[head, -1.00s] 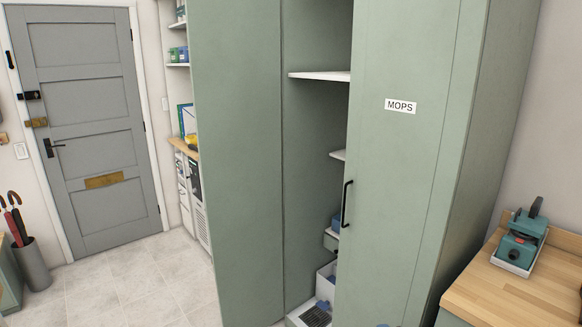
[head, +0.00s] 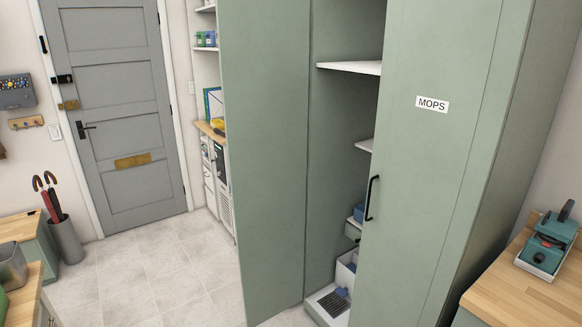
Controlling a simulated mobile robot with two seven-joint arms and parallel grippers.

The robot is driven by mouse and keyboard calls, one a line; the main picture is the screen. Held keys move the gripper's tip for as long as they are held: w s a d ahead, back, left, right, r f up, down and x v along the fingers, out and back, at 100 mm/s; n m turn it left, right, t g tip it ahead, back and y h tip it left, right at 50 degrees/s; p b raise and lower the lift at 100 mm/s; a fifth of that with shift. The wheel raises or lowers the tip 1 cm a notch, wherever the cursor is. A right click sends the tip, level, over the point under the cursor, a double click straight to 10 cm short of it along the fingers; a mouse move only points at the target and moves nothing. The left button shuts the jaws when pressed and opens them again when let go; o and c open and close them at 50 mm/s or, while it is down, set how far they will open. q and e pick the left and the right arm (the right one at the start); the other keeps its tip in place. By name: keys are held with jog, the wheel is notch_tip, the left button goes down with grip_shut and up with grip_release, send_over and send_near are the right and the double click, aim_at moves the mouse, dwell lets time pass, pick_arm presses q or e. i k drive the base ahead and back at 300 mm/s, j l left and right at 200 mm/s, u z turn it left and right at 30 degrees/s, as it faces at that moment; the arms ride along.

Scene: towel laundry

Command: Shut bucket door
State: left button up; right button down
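A tall green cabinet stands in the middle of the head view. Its left door (head: 265,150) is swung wide open toward me. Its right door (head: 425,170), labelled MOPS and with a black handle (head: 371,198), looks shut. Through the gap between them I see white shelves (head: 350,68) and, low down, a white container (head: 346,270) and a dark grate (head: 334,302). No door carries a label reading bucket in this view; the open door's outer face is hidden. Neither of my grippers is in view.
A wooden worktop (head: 500,305) with a teal device (head: 552,240) is at the right. A grey door (head: 112,110) and an umbrella stand (head: 66,240) are at the left. A wooden-topped unit (head: 22,228) stands at the left edge. The tiled floor (head: 150,270) between is clear.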

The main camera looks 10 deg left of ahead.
aim_at(263, 45)
jog(key=z, duration=0.5)
jog(key=i+z, duration=0.15)
jog(key=z, duration=0.35)
jog(key=i+z, duration=0.1)
jog(key=z, duration=0.4)
jog(key=i+j+z, duration=0.1)
jog(key=z, duration=0.3)
jog(key=i+j+z, duration=0.1)
jog(key=j+z, duration=0.15)
jog(key=z, duration=0.15)
jog(key=j+z, duration=0.15)
jog(key=z, duration=0.25)
jog(key=j+u, duration=0.3)
jog(key=j, duration=0.25)
jog(key=j+u, duration=0.25)
jog(key=j, duration=0.25)
jog(key=j+u, duration=0.35)
jog(key=j, duration=0.15)
jog(key=i+j+u, duration=0.1)
jog(key=j+u, duration=0.7)
jog(key=j, duration=1.35)
jog(key=k+j, duration=0.15)
jog(key=j, duration=0.4)
jog(key=j+z, duration=0.5)
jog(key=j, duration=0.6)
jog(key=j+z, duration=0.3)
jog(key=k+j+z, duration=0.1)
jog(key=j+z, duration=0.2)
jog(key=j, duration=0.15)
